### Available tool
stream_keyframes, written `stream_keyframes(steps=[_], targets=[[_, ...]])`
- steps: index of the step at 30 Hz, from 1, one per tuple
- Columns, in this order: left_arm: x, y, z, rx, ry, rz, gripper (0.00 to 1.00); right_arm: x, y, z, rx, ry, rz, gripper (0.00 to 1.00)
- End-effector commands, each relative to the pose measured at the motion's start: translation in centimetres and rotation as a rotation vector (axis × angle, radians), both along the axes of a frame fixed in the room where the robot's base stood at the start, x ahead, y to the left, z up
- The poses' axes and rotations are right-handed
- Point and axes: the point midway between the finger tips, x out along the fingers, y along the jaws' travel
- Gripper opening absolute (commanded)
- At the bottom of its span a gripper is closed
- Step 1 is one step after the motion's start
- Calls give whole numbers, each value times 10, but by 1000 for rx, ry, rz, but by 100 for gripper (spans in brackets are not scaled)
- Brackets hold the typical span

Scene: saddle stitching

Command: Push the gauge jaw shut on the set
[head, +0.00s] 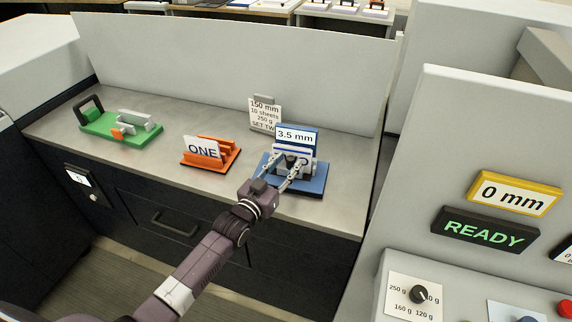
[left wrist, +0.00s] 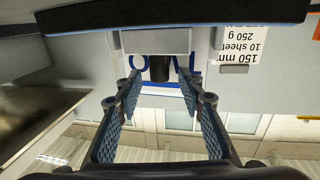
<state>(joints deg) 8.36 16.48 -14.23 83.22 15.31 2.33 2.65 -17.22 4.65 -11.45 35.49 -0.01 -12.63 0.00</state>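The blue gauge (head: 310,181) stands on the grey counter, and its sign (head: 295,135) reads "3.5 mm". My left gripper (head: 291,159) reaches over the front of the gauge. Its two fingers are spread on either side of a dark knob on the grey jaw. In the left wrist view the grey jaw block (left wrist: 155,41) and its dark knob (left wrist: 160,70) sit between and beyond the open fingers (left wrist: 160,90), with gaps on both sides. The set in the gauge is mostly hidden, so I cannot tell whether the jaw touches it. My right gripper is out of view.
An orange holder (head: 222,157) with a "ONE" card stands left of the gauge. A green fixture (head: 105,124) is farther left. A label card (head: 264,114) stands behind the gauge. At right, a console shows "0 mm" (head: 515,193) and "READY" (head: 486,233).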

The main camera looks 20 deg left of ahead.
Motion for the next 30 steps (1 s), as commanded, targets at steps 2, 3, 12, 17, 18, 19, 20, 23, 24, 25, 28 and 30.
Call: stream_keyframes(steps=[2, 3, 12, 17, 18, 19, 20, 23, 24, 25, 28, 30], targets=[[0, 0, 0, 0, 0, 0, 36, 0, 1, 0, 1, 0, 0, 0], [0, 0, 0, 0, 0, 0, 36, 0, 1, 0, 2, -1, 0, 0], [-32, 7, -2, 1, 3, 0, 36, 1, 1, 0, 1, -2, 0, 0], [-65, 13, -2, 2, 4, 0, 36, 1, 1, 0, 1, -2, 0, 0], [-72, 15, -2, 2, 4, 0, 36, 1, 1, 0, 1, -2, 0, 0], [-77, 16, -2, 2, 3, 0, 36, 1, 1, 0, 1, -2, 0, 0], [-83, 17, -2, 1, 3, 0, 36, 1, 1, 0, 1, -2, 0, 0], [-97, 20, -1, 1, 2, 0, 36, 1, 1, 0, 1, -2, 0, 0], [-102, 21, -1, 1, 1, 0, 36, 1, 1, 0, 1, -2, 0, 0], [-105, 22, -1, 1, 1, 0, 36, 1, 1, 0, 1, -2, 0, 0], [-113, 23, 0, 1, 0, 0, 36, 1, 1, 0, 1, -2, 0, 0], [-116, 24, 0, 0, 1, 0, 36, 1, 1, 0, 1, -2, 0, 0]])
